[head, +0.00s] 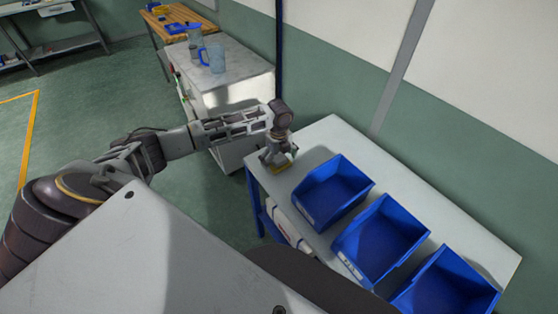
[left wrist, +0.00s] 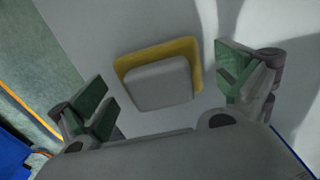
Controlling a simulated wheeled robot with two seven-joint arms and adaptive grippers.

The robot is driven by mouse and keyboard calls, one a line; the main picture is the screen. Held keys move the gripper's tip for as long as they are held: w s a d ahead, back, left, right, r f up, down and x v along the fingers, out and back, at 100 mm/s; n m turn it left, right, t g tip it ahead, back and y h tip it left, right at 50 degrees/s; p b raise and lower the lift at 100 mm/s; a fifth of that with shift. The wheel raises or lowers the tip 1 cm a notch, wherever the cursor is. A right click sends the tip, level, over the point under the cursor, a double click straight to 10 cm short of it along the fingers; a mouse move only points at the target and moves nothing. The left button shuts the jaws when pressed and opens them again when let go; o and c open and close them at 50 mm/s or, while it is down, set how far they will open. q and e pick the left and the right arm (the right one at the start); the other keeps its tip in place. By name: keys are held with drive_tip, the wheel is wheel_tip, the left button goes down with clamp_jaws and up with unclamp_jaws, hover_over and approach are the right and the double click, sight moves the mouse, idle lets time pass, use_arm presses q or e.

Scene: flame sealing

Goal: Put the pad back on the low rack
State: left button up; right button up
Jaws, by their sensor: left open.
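The pad is a grey block with a yellow border (left wrist: 158,84). In the left wrist view it lies flat on a pale surface, between and a little beyond my spread fingers. In the head view only a yellow edge of it (head: 284,168) shows beneath my left gripper (head: 279,157), at the near-left corner of the white top of the low rack (head: 425,195). My left gripper (left wrist: 168,90) is open, pointing down over the pad, with a finger to each side and clear gaps. My right gripper is not in view.
White items (head: 288,225) sit on a lower shelf. A cabinet with a blue jug (head: 215,58) stands behind; the top's wall side is clear.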

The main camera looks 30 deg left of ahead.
sight(279, 158)
use_arm(q)
drive_tip(key=shift+r, duration=0.15)
wheel_tip(279, 158, up, 12)
idle(0.7)
idle(0.6)
